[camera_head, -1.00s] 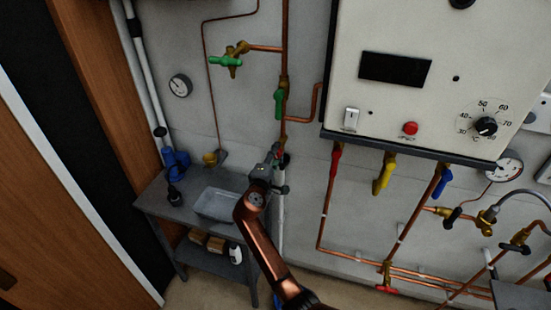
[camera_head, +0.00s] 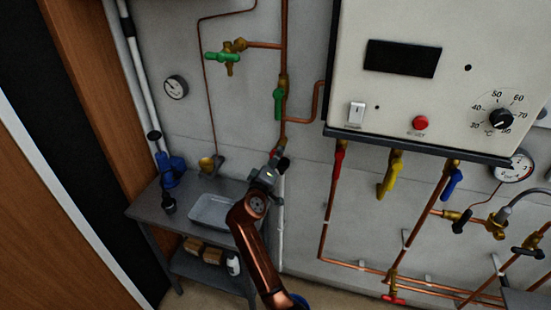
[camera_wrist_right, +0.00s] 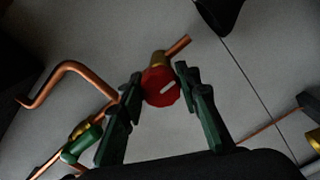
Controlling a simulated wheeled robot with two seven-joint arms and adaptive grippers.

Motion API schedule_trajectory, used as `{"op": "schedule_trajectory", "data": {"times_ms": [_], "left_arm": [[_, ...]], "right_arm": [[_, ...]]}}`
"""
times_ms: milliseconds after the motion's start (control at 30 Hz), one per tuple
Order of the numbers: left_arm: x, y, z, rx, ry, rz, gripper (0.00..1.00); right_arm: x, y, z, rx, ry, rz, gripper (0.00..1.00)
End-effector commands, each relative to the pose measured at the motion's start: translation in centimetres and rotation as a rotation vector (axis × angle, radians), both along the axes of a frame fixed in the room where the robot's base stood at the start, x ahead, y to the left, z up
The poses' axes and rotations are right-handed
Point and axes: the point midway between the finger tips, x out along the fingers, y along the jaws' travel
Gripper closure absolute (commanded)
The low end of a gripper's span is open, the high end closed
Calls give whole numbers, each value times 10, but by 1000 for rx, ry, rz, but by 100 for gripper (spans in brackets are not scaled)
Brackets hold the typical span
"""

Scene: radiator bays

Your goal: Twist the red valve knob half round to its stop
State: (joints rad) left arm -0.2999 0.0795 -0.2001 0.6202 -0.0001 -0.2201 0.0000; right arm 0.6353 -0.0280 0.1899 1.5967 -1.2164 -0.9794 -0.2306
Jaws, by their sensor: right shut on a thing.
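My left gripper is not in view.
A green lever valve (camera_head: 278,104) is on the pipe above my right gripper. A grey bench (camera_head: 150,206) with a tray (camera_head: 212,225) stands below left. A white boiler panel (camera_head: 400,25) with red, yellow and blue levers below it is at right.

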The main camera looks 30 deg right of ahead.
Motion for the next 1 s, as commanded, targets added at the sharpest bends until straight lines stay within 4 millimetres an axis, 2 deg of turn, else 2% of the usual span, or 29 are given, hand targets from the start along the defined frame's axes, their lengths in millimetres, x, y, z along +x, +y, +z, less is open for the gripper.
{"op": "schedule_trajectory", "data": {"times_ms": [400, 433, 500, 700, 1000], "left_arm": [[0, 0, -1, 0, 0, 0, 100], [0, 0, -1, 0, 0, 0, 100], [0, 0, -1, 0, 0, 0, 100], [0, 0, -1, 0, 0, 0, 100], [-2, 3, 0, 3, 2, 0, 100]], "right_arm": [[0, 0, -2, 10, -4, -1, 94], [0, 0, -2, 10, -4, -1, 69], [0, 0, -2, 9, -4, 0, 64], [0, 0, -1, 7, -5, 0, 51], [-1, 2, -1, 6, -6, 0, 51]]}}
